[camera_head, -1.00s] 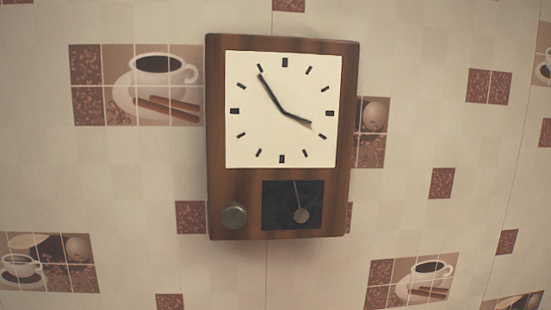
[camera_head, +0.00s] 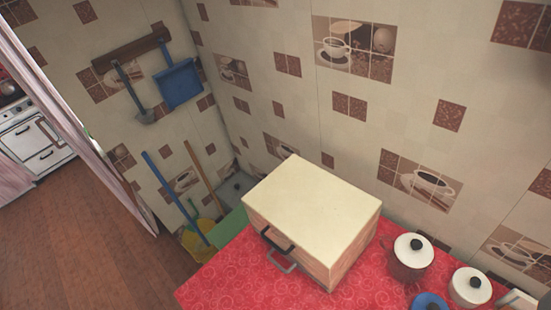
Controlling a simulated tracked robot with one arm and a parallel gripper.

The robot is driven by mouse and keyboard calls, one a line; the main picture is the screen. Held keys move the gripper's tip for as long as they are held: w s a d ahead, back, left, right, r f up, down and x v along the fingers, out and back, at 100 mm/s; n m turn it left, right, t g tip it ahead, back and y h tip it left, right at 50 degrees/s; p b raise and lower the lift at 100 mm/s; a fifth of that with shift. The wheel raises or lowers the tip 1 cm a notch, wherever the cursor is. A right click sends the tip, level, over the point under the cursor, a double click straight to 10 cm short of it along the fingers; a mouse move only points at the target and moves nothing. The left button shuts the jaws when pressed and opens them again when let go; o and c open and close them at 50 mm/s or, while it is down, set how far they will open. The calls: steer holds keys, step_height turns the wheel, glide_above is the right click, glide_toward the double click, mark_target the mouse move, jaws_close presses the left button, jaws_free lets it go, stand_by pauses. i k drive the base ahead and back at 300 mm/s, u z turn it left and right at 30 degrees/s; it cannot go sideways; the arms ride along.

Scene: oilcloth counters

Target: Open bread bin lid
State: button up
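The bread bin (camera_head: 312,215) is a box with a flat cream top and light wooden sides. It stands on the red patterned counter, close to the tiled wall. Its top lies flat and looks closed. I cannot tell which handle belongs to the lid. My gripper does not show in this view.
The red oilcloth counter (camera_head: 215,285) has free room left of the bin. A brown pot with a white lid (camera_head: 405,262), a white pot (camera_head: 468,287) and a blue item (camera_head: 429,303) stand to the right. Brooms (camera_head: 175,190) lean in the corner beyond the counter.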

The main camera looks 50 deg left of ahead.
mark_target(321, 217)
steer(key=u, duration=0.05)
steer(key=k, duration=0.35)
steer(key=u, duration=1.2)
steer(key=k, duration=0.4)
steer(key=z, duration=0.2)
steer(key=i, duration=0.5)
steer(key=z, duration=0.05)
